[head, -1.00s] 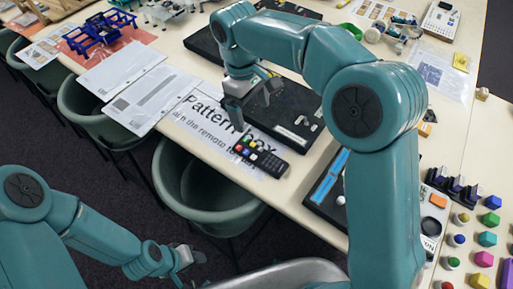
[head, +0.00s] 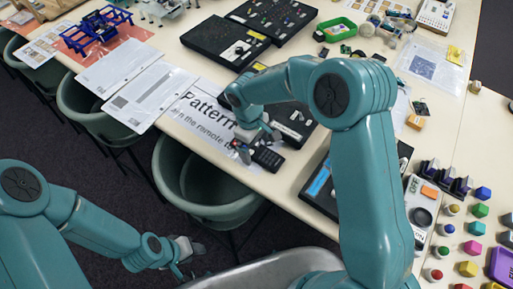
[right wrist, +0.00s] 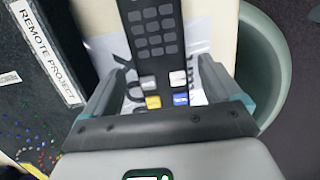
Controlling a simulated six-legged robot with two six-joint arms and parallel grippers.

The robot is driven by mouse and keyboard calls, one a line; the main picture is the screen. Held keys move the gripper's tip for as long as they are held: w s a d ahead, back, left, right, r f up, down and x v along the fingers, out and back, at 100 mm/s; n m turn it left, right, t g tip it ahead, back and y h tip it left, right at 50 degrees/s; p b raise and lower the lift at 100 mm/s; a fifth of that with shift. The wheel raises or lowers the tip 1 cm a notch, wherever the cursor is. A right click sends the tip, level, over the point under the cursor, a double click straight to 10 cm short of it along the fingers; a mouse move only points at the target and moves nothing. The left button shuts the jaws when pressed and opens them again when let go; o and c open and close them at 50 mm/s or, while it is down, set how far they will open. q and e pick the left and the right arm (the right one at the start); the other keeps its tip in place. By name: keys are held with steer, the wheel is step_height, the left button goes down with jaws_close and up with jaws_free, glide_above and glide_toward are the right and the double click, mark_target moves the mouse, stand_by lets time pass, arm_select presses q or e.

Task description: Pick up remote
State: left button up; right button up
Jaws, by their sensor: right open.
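The black remote (head: 267,158) lies on a white printed sheet (head: 196,127) near the table's front edge. In the head view my right gripper (head: 256,143) is over it and hides part of it. In the right wrist view the remote (right wrist: 155,45) runs up between the two open fingers of my right gripper (right wrist: 157,92), with gaps on both sides. Its grey keypad and its white, yellow and blue buttons show. I cannot tell whether the fingers touch the table. My left gripper (head: 184,258) hangs low at the left, off the table; its jaws are too small to judge.
A black board labelled "REMOTE PROJECT" (right wrist: 20,80) lies beside the sheet. A green chair (head: 200,185) stands against the table's front edge.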

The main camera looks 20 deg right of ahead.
steer(key=shift+s+d+f, duration=0.1)
steer(key=shift+f, duration=0.05)
steer(key=shift+s, duration=0.25)
steer(key=shift+w, duration=0.25)
steer(key=c, duration=1.2)
arm_select(q)
steer(key=shift+s+r, duration=0.15)
steer(key=shift+s, duration=0.1)
arm_select(e)
steer(key=shift+s, duration=0.15)
steer(key=shift+c, duration=0.2)
